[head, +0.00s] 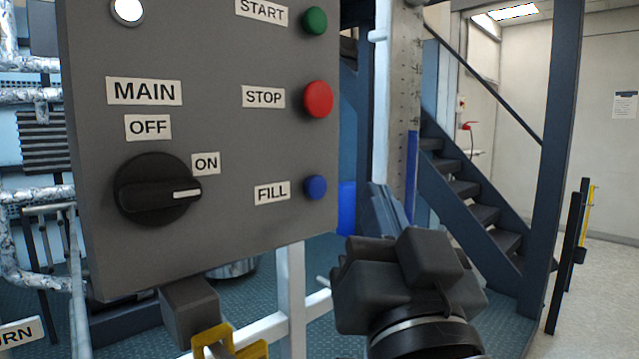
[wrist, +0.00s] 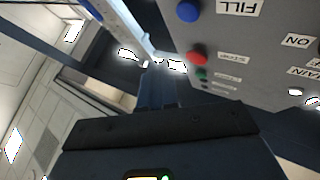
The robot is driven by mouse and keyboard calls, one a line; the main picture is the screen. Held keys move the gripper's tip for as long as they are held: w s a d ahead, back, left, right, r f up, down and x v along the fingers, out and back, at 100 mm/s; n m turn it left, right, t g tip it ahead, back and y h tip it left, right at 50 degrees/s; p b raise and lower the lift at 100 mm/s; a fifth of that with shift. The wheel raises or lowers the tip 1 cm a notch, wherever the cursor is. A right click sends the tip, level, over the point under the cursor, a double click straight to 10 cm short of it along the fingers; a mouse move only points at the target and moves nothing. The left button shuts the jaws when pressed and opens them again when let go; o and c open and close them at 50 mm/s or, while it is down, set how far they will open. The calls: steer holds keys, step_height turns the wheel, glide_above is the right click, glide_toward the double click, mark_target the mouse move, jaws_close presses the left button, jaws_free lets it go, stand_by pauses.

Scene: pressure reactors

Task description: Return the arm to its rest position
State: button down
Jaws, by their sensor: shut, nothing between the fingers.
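My gripper (head: 385,207) is in the lower right of the head view, to the right of the grey control panel (head: 225,205) and apart from it. Its slim fingers point up and away, shut and empty. In the wrist view the closed fingers (wrist: 157,90) show at the centre above the dark gripper body. The panel (wrist: 240,60) fills the upper right there and looks upside down. The black rotary knob (head: 158,189) has its white mark toward the ON label (head: 206,163).
The panel carries a green button (head: 315,21), a red button (head: 318,99), a blue button (head: 315,187) and a lit white lamp (head: 128,11). A white post (head: 290,300) stands below it. Blue stairs (head: 480,205) rise behind my gripper. Open floor (head: 595,300) lies at right.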

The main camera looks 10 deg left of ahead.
steer(key=shift+s+d, duration=0.1)
steer(key=shift+d, duration=0.05)
steer(key=s+d+f+n+g, duration=0.1)
steer(key=s+d+f, duration=0.3)
steer(key=f, duration=0.4)
steer(key=s+d+f+n+g+h+p, duration=0.1)
steer(key=s+d+f+g, duration=0.15)
steer(key=d+f, duration=0.35)
steer(key=s+d+f+n+g, duration=0.1)
steer(key=s+d+f, duration=0.25)
steer(key=f, duration=0.55)
steer(key=s+d+f+m+g+h, duration=0.1)
steer(key=s+d+f+h, duration=0.1)
steer(key=s, duration=1)
steer(key=s+d+f+m+g+h+p, duration=0.1)
steer(key=s+d+f, duration=0.3)
steer(key=s, duration=0.9)
steer(key=shift+s+d+f+m+g+h, duration=0.15)
steer(key=shift+d+f+m+g+h, duration=0.35)
steer(key=shift+d+g+h, duration=0.5)
steer(key=shift+d+r+t, duration=0.1)
steer(key=shift+t, duration=0.25)
